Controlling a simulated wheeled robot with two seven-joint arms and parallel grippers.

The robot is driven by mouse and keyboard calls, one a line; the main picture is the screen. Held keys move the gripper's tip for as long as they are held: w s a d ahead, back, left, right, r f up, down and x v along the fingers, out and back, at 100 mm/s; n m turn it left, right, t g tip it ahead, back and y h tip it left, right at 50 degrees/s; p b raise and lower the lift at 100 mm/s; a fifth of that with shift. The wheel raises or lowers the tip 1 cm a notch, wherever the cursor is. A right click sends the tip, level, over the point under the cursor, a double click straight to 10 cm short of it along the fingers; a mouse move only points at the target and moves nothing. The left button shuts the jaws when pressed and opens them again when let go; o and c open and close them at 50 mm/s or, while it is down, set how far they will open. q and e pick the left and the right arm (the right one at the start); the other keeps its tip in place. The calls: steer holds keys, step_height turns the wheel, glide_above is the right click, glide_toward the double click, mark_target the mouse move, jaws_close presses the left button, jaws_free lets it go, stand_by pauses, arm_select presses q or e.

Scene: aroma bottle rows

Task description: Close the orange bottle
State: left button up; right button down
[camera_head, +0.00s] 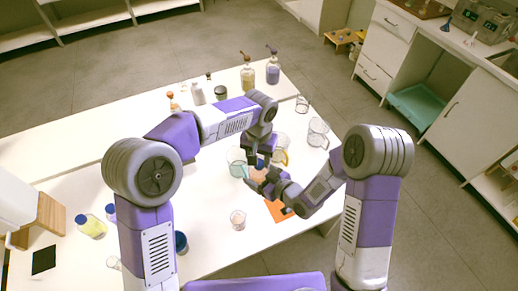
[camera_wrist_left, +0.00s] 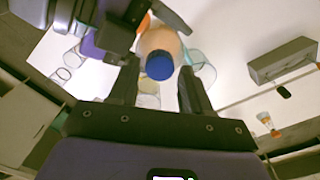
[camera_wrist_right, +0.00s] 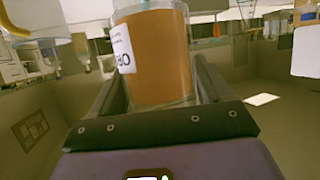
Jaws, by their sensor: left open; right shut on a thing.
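The orange bottle (camera_head: 259,174) stands between my two grippers above the white table. My right gripper (camera_wrist_right: 158,92) is shut on its body, seen close in the right wrist view, where the bottle (camera_wrist_right: 160,55) is full of orange liquid and has a white label. My left gripper (camera_wrist_left: 158,82) is open above the bottle. Its fingers are on either side of a blue cap (camera_wrist_left: 159,66), which appears at the bottle's top; whether it is seated on the neck I cannot tell. In the head view the left gripper (camera_head: 258,157) partly covers the bottle's top.
Glass beakers (camera_head: 317,132) stand close around the grippers, and a small glass (camera_head: 238,219) stands in front. An orange mat (camera_head: 279,209) lies under the right gripper. Pump bottles (camera_head: 273,68) stand at the back. A yellow bottle with a blue cap (camera_head: 91,226) stands at left.

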arm_select(q)
steer(key=shift+f, duration=0.65)
jaws_close()
steer(key=shift+o, duration=1.6)
jaws_free()
step_height(320, 180, up, 12)
steer(key=shift+w, duration=0.1)
